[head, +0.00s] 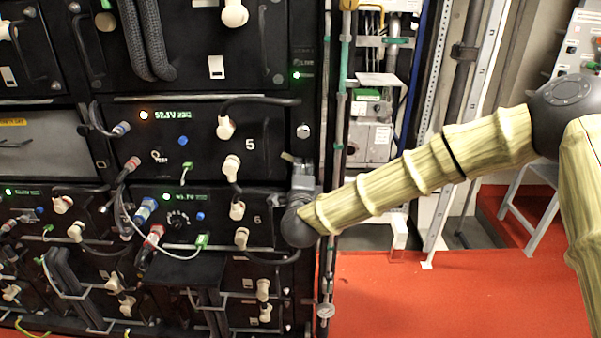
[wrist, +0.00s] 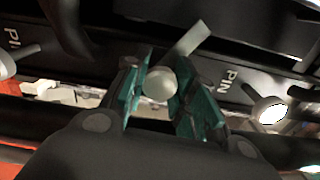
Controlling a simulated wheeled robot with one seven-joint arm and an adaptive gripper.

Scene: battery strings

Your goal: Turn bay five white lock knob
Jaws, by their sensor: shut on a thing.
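Bay five (head: 195,150) is the black unit marked 5, with a lit display. My gripper (head: 300,172) is at the right edge of the rack, low beside bay five. In the wrist view, its teal finger pads (wrist: 158,95) are shut around a round white knob (wrist: 160,83). A pale flat bar (wrist: 187,42) slants up and right behind the knob. In the head view my gripper hides the held knob, and its bay number is not readable in the wrist view.
Another white knob (head: 303,131) is on the rack edge above my gripper. In the wrist view, a white knob marked PIN (wrist: 270,110) is at right and another (wrist: 4,68) at left. Cables with white plugs (head: 226,128) hang left of my gripper. Red floor (head: 450,295) is open at right.

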